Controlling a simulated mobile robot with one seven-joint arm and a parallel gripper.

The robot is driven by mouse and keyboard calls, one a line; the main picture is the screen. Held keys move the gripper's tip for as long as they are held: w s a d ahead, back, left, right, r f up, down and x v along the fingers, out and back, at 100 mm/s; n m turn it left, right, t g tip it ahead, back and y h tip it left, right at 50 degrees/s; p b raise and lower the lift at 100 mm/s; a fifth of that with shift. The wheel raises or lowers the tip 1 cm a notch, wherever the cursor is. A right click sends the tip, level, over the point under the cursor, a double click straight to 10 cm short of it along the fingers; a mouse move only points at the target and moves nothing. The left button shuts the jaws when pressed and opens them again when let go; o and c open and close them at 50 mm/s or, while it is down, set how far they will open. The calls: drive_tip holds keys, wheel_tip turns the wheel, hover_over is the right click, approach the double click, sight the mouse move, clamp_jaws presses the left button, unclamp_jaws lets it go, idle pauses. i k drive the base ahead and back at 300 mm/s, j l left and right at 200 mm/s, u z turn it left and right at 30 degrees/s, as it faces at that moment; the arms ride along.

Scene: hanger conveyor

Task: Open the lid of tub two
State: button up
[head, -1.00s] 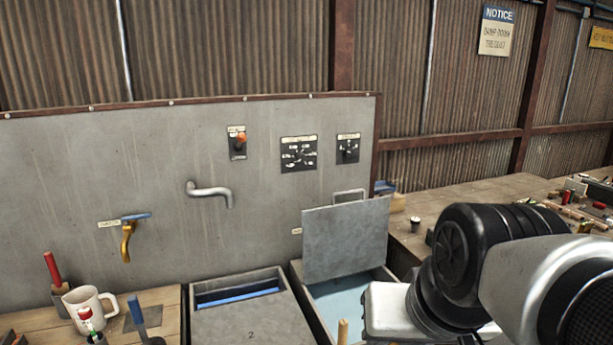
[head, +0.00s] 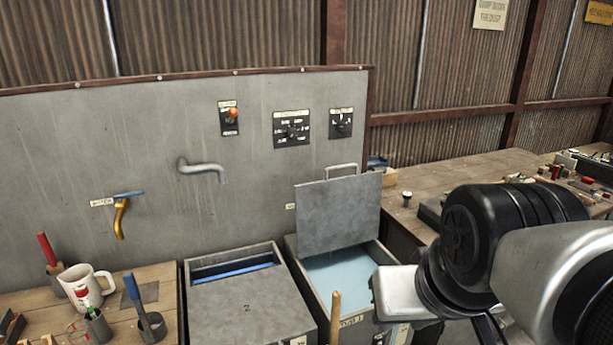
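Tub two (head: 185,298) is a grey metal tub against the steel back panel. Its grey lid (head: 248,310), marked "2", covers most of the top. A gap at the back shows a blue bar or edge and the dark inside. The tub beside it on the right (head: 296,272) has its lid (head: 338,214) standing upright with a handle on top, and pale blue liquid shows inside. My arm reaches in from the right over that tub's right side. My gripper's fingers are not visible.
A wooden bench (head: 158,280) at left holds a white mug (head: 86,288) and tools in cups. A wooden handle (head: 335,315) rises before the tubs. Another cluttered bench (head: 460,180) lies right.

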sight(264, 305)
drive_tip(key=j, duration=1.25)
drive_tip(key=k+l, duration=0.1)
drive_tip(key=l+u, duration=0.05)
